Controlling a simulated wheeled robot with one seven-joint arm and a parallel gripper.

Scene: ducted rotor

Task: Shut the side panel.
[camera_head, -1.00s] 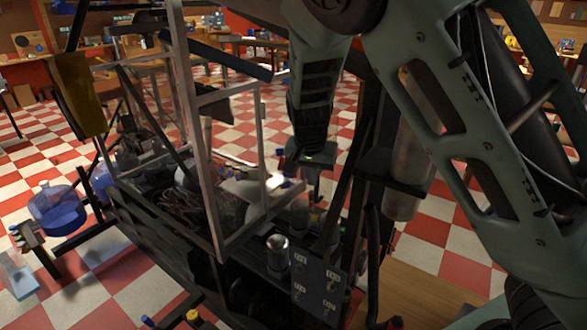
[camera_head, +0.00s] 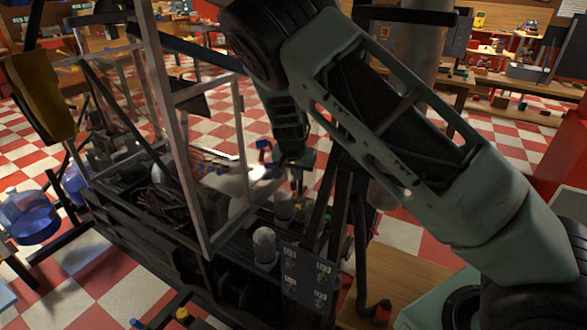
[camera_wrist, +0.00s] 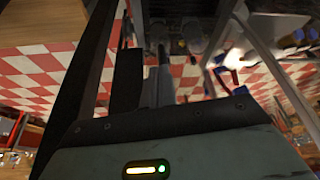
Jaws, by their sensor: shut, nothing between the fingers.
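The side panel looks to be the pale metal-framed pane (camera_head: 180,150) on the dark machine (camera_head: 130,235) in the head view. It stands swung out from the machine, and I can see through it. My gripper (camera_head: 297,178) points down over the far right part of the machine, beyond the panel and apart from it. Its fingers are shut and empty, and small in the head view. In the wrist view the gripper body fills the bottom, with dark fingers (camera_wrist: 160,88) ahead of it. A pale bar at the upper right there may be the panel's frame.
Clear cylinders (camera_head: 264,245) and a switch plate (camera_head: 306,278) sit on the machine's near right end. Dark uprights (camera_head: 337,225) stand close beside my gripper. A blue water bottle (camera_head: 30,215) is at the left. Checkered floor lies open behind; a wooden bench (camera_head: 400,270) is at the right.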

